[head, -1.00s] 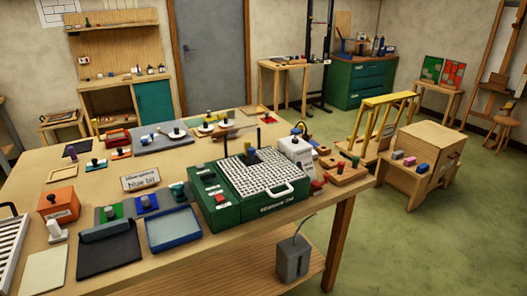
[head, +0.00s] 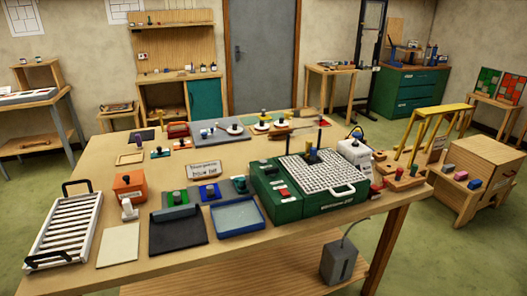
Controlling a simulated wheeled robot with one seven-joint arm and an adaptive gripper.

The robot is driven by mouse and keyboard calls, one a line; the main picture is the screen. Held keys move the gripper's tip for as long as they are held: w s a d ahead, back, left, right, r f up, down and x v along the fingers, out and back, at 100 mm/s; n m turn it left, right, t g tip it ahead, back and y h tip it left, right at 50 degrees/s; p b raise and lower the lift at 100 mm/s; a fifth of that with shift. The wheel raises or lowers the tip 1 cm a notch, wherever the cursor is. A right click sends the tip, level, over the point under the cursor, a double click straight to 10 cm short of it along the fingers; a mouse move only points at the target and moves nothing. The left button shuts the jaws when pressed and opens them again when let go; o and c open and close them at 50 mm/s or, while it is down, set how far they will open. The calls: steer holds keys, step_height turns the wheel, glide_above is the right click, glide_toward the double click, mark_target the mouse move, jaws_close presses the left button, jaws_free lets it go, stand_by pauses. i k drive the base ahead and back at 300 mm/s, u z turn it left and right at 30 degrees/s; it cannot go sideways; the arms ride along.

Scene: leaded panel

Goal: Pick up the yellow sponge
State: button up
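I cannot pick out a yellow sponge for sure in the head view. Small yellow spots show among white round pieces (head: 262,127) at the back of the wooden worktable (head: 150,192), too small to identify. My gripper is not in view.
A green machine (head: 270,196) with a white studded top stands on the worktable's right part. A white slatted rack (head: 66,228) and a blue tray (head: 238,216) lie near its front. A yellow-topped trestle (head: 445,110) stands at right. Green floor is open at far left.

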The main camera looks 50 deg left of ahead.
mark_target(309, 144)
steer(key=u, duration=1.55)
